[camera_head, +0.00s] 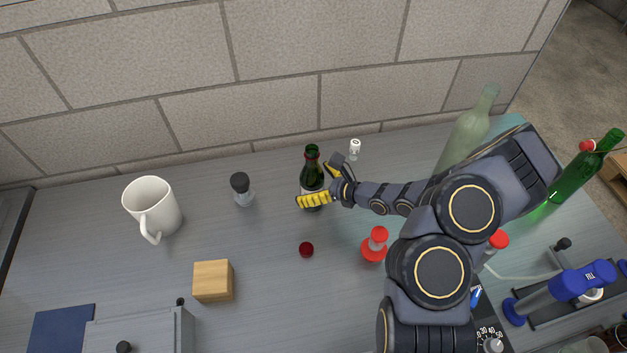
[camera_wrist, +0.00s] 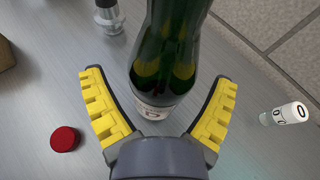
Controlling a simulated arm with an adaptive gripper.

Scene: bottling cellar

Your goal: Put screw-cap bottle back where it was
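A dark green bottle with a pale label (camera_head: 311,175), which I take for the screw-cap bottle, stands upright on the grey worktop near the wall. Its mouth looks uncapped. A small dark red cap (camera_head: 306,250) lies on the worktop in front of it; the cap also shows in the wrist view (camera_wrist: 65,139). My gripper (camera_head: 318,186) is at the bottle from the right, its yellow-padded fingers spread. In the wrist view the bottle (camera_wrist: 168,60) is between the open fingertips (camera_wrist: 159,79), with visible gaps on both sides. The bottle's lower part is partly hidden by a finger.
A small dark-topped shaker (camera_head: 242,190) and a white mug (camera_head: 153,208) stand left. A white-capped vial (camera_head: 354,149) is close behind my gripper. A wooden block (camera_head: 213,281), a red-topped item (camera_head: 375,245), a pale bottle (camera_head: 466,135) and a green bottle (camera_head: 582,172) stand around.

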